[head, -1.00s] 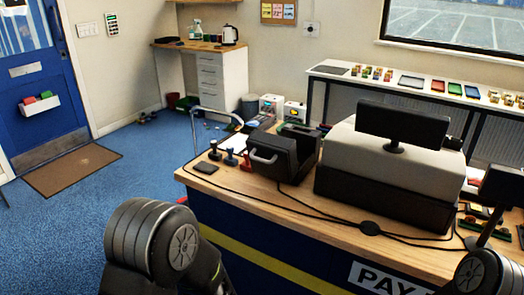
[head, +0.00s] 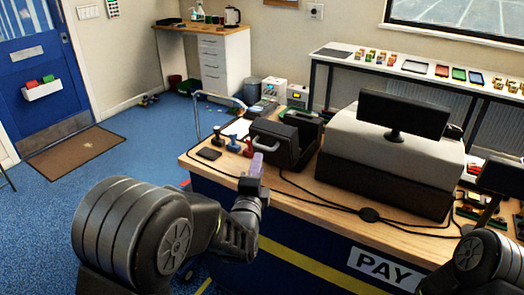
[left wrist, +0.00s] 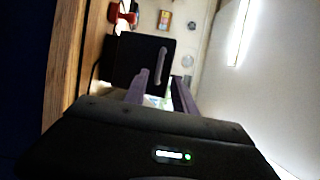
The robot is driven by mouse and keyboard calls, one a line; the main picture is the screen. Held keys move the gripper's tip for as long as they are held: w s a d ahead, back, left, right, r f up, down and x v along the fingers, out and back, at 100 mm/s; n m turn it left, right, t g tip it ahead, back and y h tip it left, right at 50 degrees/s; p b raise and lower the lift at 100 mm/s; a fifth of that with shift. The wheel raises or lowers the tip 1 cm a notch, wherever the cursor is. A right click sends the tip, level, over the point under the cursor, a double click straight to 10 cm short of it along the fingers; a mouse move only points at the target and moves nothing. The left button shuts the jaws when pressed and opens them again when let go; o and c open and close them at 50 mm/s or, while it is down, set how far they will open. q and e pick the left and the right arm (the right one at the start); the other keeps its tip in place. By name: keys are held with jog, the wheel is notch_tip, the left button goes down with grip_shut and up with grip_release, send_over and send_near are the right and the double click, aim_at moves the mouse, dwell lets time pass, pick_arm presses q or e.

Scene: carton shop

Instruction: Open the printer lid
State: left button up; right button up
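The printer appears to be the black box (head: 290,148) with a pale bar handle on its front, on the left part of the counter. In the left wrist view the dark box (left wrist: 135,55) and its pale handle (left wrist: 159,66) lie just beyond my fingertips. My left gripper (head: 256,165) is in front of the box, near the counter's front edge. Its two purple fingers (left wrist: 159,95) are apart, with nothing seen between them. The lid looks closed. Whether the fingers touch the handle cannot be told.
Hand stamps (head: 232,143) and a dark pad (head: 209,154) stand left of the box on the counter (head: 310,188). A large till with a black screen (head: 403,115) stands to the right. Black cables run along the counter front.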

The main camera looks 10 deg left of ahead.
aim_at(263, 148)
pick_arm(q)
jog(key=w+p, duration=0.1)
jog(key=w, duration=0.6)
jog(key=shift+w+r+p, duration=0.15)
jog(key=shift+w+p, duration=0.2)
jog(key=shift+p, duration=0.05)
grip_shut()
dwell(1.1)
